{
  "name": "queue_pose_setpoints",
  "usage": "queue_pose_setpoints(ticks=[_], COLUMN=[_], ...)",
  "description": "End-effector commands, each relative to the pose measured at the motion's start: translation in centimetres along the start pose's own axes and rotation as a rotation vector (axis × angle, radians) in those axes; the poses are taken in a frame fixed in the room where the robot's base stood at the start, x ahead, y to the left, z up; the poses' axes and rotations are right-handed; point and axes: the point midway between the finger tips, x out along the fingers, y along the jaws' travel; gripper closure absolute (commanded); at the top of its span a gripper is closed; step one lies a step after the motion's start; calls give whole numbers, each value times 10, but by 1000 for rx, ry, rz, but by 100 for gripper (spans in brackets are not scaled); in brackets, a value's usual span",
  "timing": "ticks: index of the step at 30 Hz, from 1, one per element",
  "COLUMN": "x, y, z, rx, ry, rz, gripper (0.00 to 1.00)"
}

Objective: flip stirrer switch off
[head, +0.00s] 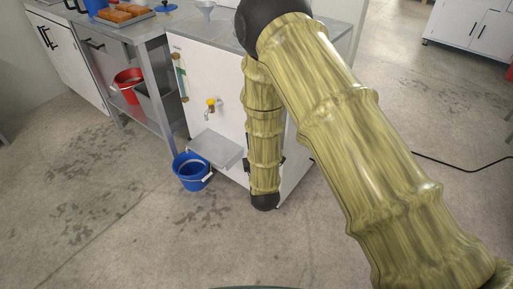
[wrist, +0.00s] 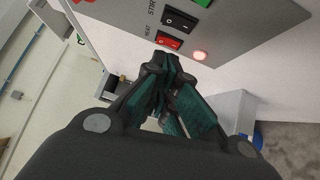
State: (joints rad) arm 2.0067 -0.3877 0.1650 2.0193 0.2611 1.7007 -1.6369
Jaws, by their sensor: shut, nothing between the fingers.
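In the wrist view a grey control panel (wrist: 232,25) on a white machine carries a black rocker switch (wrist: 180,19), with a label beside it that seems to read STIR. Just below it is a red rocker switch (wrist: 169,40) labelled HEAT. A small round lamp (wrist: 200,56) right of the red switch glows. My gripper (wrist: 168,62) is shut and empty, its tips just below the red switch in the picture. Whether they touch the panel I cannot tell. The rocker positions are hard to read. In the head view my arm hides the panel and the gripper.
The white machine (head: 215,75) has a tap (head: 210,103) and a grey shelf (head: 216,148) low on its front. A blue bucket (head: 191,172) stands on the floor beside it. A bench (head: 110,35) with a red bucket (head: 129,84) below is at left. Open floor lies in front.

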Motion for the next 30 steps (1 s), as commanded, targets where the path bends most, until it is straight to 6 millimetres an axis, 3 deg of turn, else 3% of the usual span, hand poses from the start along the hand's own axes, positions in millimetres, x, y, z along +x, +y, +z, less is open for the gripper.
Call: queue_pose_setpoints(ticks=[6,12,30], x=[36,51,60], y=[0,0,0], z=[3,20,30], rx=[1,1,1], ry=[-3,-1,-2], rz=[2,1,-2], gripper=[100,100,100])
